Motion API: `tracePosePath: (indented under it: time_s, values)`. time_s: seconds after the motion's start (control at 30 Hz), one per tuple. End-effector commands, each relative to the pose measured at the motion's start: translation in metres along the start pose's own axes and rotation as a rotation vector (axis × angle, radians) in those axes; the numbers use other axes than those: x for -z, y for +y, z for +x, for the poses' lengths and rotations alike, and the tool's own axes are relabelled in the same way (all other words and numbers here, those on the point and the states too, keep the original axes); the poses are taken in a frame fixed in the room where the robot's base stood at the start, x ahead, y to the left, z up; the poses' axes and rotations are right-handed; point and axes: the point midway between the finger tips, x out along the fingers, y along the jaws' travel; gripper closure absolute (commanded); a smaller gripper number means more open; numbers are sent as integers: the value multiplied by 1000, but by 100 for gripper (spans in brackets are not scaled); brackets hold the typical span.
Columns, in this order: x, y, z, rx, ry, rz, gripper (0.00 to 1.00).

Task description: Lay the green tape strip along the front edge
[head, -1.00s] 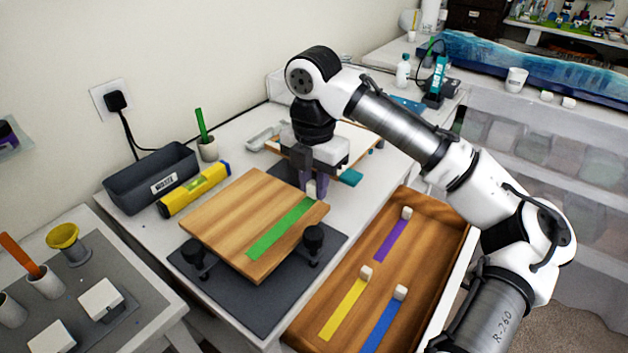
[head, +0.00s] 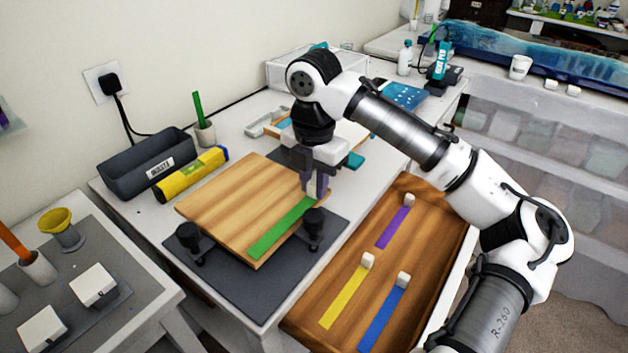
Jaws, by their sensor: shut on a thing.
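The green tape strip (head: 278,232) lies over the right-hand margin of the wooden board (head: 225,205), running along that edge. My gripper (head: 315,192) is at the strip's far end, near the board's far right corner. Its fingers are shut on that end, and the small tab there is mostly hidden by them. I cannot tell whether the whole strip touches the wood. The board rests on a dark mat (head: 240,290) with black clamp knobs (head: 314,222) at its near side.
A wooden drawer (head: 418,265) at right holds purple (head: 393,230), yellow (head: 342,300) and blue (head: 382,318) strips with white tabs. A grey waste bin (head: 145,163) and a yellow level (head: 190,175) stand left of the board. A side table (head: 130,255) stands at left.

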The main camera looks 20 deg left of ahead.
Motion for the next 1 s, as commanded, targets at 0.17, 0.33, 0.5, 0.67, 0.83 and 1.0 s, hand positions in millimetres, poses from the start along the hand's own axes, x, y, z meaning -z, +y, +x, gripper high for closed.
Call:
tracePosePath:
  time_s: [0.17, 0.33, 0.5, 0.67, 0.83, 1.0]
  values:
    - [0, 0, -1, 0, 0, 0, 97]
    - [-1, 0, -1, 0, 1, -1, 97]
    - [-1, 0, 0, 0, 0, 0, 97]
    - [-1, 0, 2, -1, 0, 0, 97]
    - [-1, 0, 3, 0, -1, 0, 65]
    - [-1, 0, 3, 0, 0, 0, 54]
